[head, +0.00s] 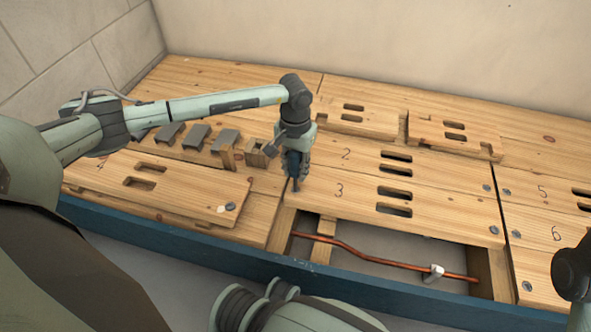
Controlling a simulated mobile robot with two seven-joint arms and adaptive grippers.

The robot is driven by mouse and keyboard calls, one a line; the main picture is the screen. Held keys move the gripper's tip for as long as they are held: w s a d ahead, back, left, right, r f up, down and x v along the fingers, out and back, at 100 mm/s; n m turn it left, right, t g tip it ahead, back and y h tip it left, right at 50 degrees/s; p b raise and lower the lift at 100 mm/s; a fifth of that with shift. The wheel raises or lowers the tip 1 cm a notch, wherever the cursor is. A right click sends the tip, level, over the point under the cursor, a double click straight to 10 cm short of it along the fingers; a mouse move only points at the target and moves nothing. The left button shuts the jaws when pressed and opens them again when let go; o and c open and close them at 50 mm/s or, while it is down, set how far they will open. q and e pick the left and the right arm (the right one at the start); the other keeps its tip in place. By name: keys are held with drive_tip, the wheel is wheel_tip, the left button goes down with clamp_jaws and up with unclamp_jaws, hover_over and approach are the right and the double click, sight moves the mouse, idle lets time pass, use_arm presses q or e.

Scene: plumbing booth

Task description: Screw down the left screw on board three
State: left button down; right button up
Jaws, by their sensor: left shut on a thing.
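Board three (445,212) is a pale wooden plank marked "3", with two dark slots, lying flat beside board two (440,172). A grey screw head (494,230) shows near its right end. My left gripper (294,182) points down at the left end of board three, its fingertips close to the wood. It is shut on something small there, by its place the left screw. The gripper hides that screw, so how deep it sits cannot be seen. My right gripper cannot be made out; only a dark part of my right arm shows at the right edge.
An open gap in front of board three shows a copper pipe (350,250) with a white clip (433,272). Two slotted pieces (358,122) (455,138) lie at the back.

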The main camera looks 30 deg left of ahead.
sight(295, 153)
use_arm(q)
drive_tip(key=shift+n, duration=0.4)
drive_tip(key=shift+r, duration=0.15)
wheel_tip(295, 153, up, 6)
drive_tip(key=p, duration=0.3)
drive_tip(key=shift+f+p, duration=0.2)
drive_tip(key=shift+p, duration=0.2)
drive_tip(key=shift+r+p, duration=0.6)
drive_tip(key=shift+r, duration=0.45)
